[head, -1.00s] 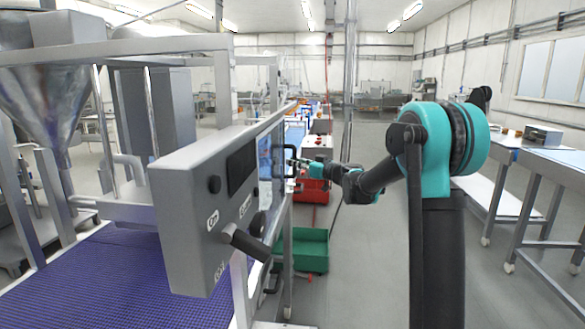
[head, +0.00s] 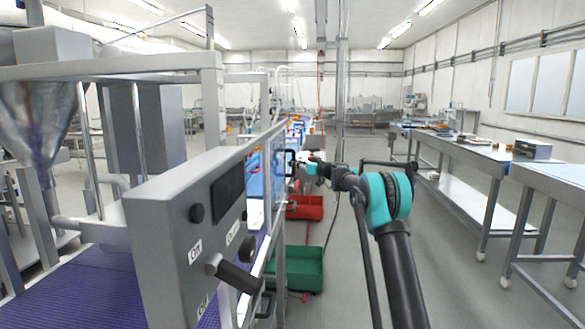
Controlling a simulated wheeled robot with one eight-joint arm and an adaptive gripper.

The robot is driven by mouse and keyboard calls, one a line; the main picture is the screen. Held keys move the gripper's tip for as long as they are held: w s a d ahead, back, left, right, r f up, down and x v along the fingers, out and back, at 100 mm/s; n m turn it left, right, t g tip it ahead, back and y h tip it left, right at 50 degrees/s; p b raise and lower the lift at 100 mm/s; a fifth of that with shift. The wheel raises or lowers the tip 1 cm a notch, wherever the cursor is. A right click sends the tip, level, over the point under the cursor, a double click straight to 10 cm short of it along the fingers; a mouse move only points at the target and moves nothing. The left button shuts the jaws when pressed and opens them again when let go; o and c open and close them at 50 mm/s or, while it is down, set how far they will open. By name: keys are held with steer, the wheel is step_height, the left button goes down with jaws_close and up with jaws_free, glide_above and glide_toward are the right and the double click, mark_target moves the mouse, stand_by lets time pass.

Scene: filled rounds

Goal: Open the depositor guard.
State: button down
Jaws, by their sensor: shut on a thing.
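The depositor guard (head: 278,172) is a clear, bluish panel on the side of the depositor frame, behind the grey control box. Its black handle (head: 290,162) is on the side facing the aisle. My gripper (head: 298,166) is at the handle, small and far off at the end of my stretched-out arm, and is shut on the handle. The fingers are too small to make out in detail. The control box hides part of the guard, so how far it stands open cannot be told.
The grey control box (head: 185,235) with knobs and a lever stands close at the left, above a blue belt (head: 75,285). A green crate (head: 296,272) and a red crate (head: 306,207) are on the floor beside the machine. Steel tables (head: 470,150) line the right; the aisle between is clear.

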steer(key=shift+w, duration=1)
steer(key=c, duration=1.5)
jaws_free()
steer(key=v, duration=1.2)
